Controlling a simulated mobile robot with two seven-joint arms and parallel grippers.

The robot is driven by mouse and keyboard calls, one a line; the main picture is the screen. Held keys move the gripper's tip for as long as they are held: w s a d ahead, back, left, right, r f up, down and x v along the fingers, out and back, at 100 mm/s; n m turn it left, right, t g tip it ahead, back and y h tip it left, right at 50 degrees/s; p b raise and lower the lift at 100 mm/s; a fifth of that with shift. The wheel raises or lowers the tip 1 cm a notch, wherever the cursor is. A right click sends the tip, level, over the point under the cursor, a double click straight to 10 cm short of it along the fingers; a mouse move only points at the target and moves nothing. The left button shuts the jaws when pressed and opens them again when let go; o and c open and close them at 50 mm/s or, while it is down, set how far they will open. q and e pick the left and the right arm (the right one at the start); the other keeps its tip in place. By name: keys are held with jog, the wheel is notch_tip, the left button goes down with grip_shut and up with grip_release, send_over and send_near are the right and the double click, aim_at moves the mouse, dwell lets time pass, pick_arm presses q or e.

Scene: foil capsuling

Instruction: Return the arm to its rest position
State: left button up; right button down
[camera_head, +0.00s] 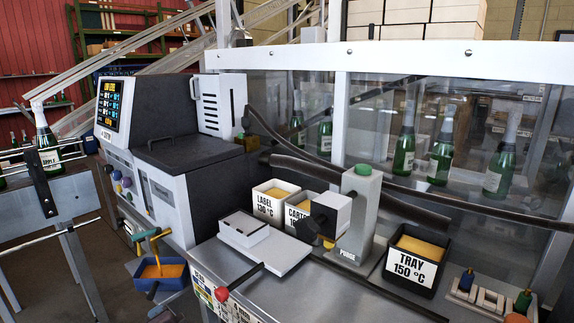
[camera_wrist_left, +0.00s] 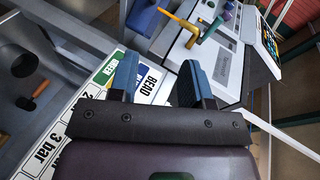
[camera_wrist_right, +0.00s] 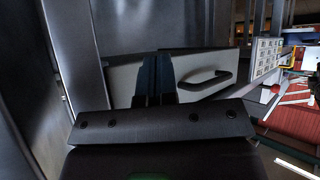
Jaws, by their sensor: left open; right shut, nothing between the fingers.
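My left gripper (camera_wrist_left: 158,78) shows in the left wrist view with its two blue fingers well apart and nothing between them. It is over the printed label panel (camera_wrist_left: 118,85) at the machine's front edge. My right gripper (camera_wrist_right: 155,76) shows in the right wrist view with its fingers together and empty. It faces a pale panel with a dark handle (camera_wrist_right: 205,84). Neither gripper can be clearly made out in the head view.
The bench holds a black tray bin (camera_head: 409,281), white label bin (camera_head: 268,206) and a grey post with green button (camera_head: 359,218). A red-knobbed lever (camera_head: 222,293) sticks out in front. A blue bin (camera_head: 160,285) hangs left. Green bottles (camera_head: 404,150) stand behind clear panels.

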pick_arm(q)
jog(key=s+f+n+h, duration=0.1)
jog(key=s+f+h, duration=0.1)
jog(key=s+f, duration=0.35)
jog(key=s+f+n+h, duration=0.1)
jog(key=s+f+h, duration=0.15)
jog(key=s, duration=0.65)
jog(key=s+d+n+h, duration=0.1)
jog(key=s+n+h, duration=0.1)
jog(key=s, duration=0.7)
jog(key=s+d+n+h+p, duration=0.1)
jog(key=s+d+n+h, duration=0.1)
jog(key=s, duration=0.7)
jog(key=shift+s+n, duration=0.2)
jog(key=shift+n, duration=0.4)
pick_arm(e)
jog(key=shift+s+d+r, duration=0.1)
jog(key=shift+s+r, duration=0.15)
jog(key=shift+w+r, duration=0.15)
jog(key=shift+w, duration=0.05)
jog(key=shift+s+d, duration=0.2)
jog(key=shift+s, duration=0.1)
jog(key=shift+s+a+f, duration=0.1)
jog(key=shift+f, duration=0.1)
